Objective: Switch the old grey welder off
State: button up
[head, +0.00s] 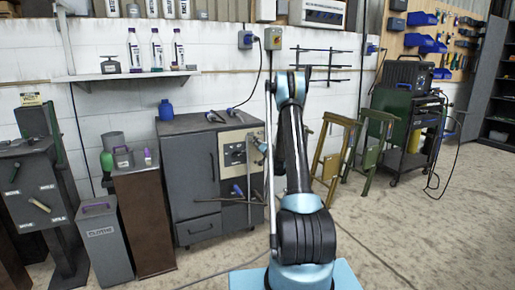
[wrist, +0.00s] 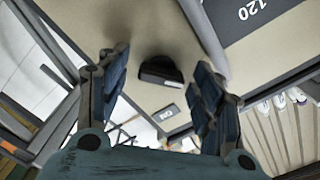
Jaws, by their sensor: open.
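The old grey welder (head: 188,172) is a grey cabinet against the back wall, with a beige control panel (head: 229,140) on its front right. In the wrist view the beige panel (wrist: 150,98) fills the middle, with a dark knob (wrist: 160,72) on it. My gripper (wrist: 161,62) is open and empty, one finger on each side of the knob in the picture. No contact shows, and I cannot tell the remaining distance. A dark plate marked 120 (wrist: 255,18) lies at upper right. In the head view my arm partly hides the panel's right side.
A grey bin (head: 104,240) and a brown pedestal (head: 146,220) stand left of the welder. Wooden trestles (head: 332,160) and a green trolley (head: 385,105) stand at right. A cable (head: 215,270) crosses the floor. Handles (head: 240,194) stick out below the panel.

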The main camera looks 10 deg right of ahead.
jog(key=v, duration=1.1)
jog(key=shift+s, duration=0.3)
jog(key=shift+d, duration=0.1)
jog(key=s+a+r+n+g+y, duration=0.2)
jog(key=s+a+r+n+g, duration=0.2)
jog(key=s+a+r, duration=0.45)
jog(key=s+a+r+n+g, duration=0.1)
jog(key=s+a+r+g, duration=0.1)
jog(key=s, duration=0.5)
jog(key=s+a+r+n+g, duration=0.1)
jog(key=s+a+g, duration=0.1)
jog(key=s, duration=0.6)
jog(key=s+d+f+g+h, duration=0.2)
jog(key=s+d+f, duration=0.1)
jog(key=s, duration=0.9)
jog(key=s+d+f+g+h, duration=0.2)
jog(key=s+d+f+h, duration=0.1)
jog(key=s, duration=1)
jog(key=s+d+f+g+h, duration=0.2)
jog(key=s+d+f+g, duration=0.1)
jog(key=s, duration=0.9)
jog(key=shift+s+f+h, duration=0.25)
jog(key=shift+s+h, duration=0.05)
jog(key=shift+s, duration=0.05)
